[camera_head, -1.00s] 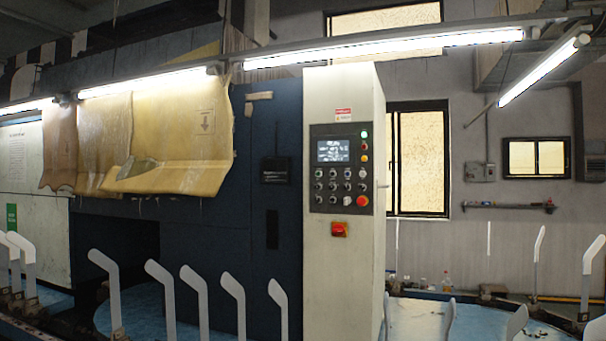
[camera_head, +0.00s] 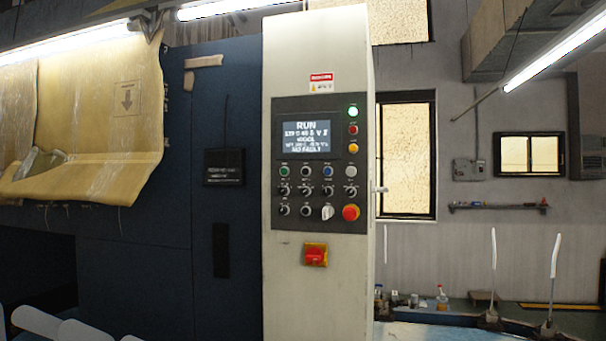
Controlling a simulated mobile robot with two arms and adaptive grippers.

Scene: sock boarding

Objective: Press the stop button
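A tall cream control cabinet (camera_head: 318,285) stands in the middle of the head view. Its dark control panel (camera_head: 283,239) has a lit screen (camera_head: 306,140) reading "RUN" and "NO FAULT". Below the screen are rows of small buttons and knobs. A large red mushroom button (camera_head: 350,212) sits at the panel's lower right. A small red button (camera_head: 353,129) is in the lamp column under a lit green lamp (camera_head: 353,111). A red switch on a yellow plate (camera_head: 315,255) is below the panel. The small labels are too blurred to read. Neither of my grippers shows.
A dark blue machine body (camera_head: 150,270) with hanging yellow sheeting (camera_head: 110,110) is left of the cabinet. White sock boards (camera_head: 38,323) stand at the lower left, others (camera_head: 493,270) at the right. A blue round table (camera_head: 440,332) lies at the lower right.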

